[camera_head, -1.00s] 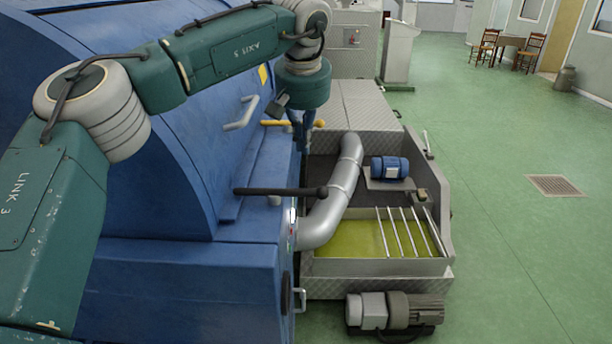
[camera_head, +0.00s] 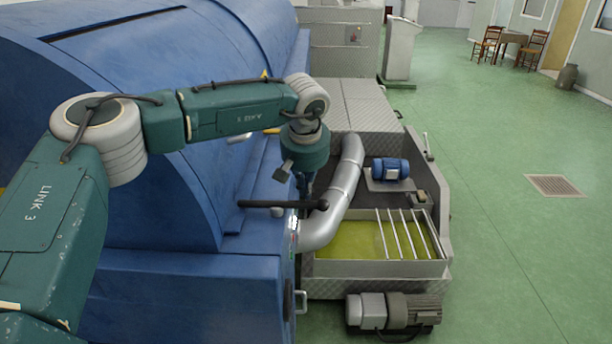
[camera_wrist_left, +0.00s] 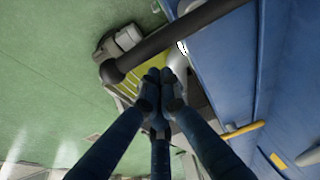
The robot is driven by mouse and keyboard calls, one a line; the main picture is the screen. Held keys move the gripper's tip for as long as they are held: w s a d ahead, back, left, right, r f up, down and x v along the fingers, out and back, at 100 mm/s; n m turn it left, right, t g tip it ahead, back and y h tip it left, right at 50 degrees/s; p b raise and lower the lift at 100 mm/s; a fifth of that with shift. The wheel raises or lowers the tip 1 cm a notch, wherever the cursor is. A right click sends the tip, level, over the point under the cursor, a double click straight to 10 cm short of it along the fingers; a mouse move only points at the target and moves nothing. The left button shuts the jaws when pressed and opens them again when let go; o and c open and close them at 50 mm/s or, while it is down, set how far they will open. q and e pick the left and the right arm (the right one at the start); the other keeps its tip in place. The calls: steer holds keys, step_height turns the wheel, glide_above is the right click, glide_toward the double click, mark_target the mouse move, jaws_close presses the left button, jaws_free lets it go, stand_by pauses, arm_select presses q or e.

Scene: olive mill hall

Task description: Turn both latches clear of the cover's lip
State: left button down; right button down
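The blue cover (camera_head: 160,140) lies on the blue machine at the left. A dark bar-shaped latch with a round end (camera_head: 275,204) points right across its lower edge; it crosses the top of the left wrist view (camera_wrist_left: 165,45). A yellow latch (camera_wrist_left: 244,130) is farther along the edge; in the head view it is mostly hidden behind my arm. My left gripper (camera_head: 303,192) points down at the far side of the dark latch, near its round end. Its fingertips (camera_wrist_left: 160,82) are together, with nothing seen between them. Whether they touch the latch I cannot tell. My right gripper is out of view.
A silver pipe (camera_head: 345,185) rises close to the right of my left gripper. A blue motor (camera_head: 390,169) and an open tank of yellow-green liquid (camera_head: 355,241) are beyond it. A grey motor (camera_head: 395,311) sits low in front.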

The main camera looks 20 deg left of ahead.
arm_select(q)
steer(key=shift+s+d, duration=0.1)
steer(key=shift+s, duration=0.3)
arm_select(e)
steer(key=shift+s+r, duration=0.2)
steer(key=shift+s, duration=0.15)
arm_select(q)
steer(key=shift+s+d+m, duration=0.2)
steer(key=shift+s+m, duration=0.1)
steer(key=shift+m, duration=0.3)
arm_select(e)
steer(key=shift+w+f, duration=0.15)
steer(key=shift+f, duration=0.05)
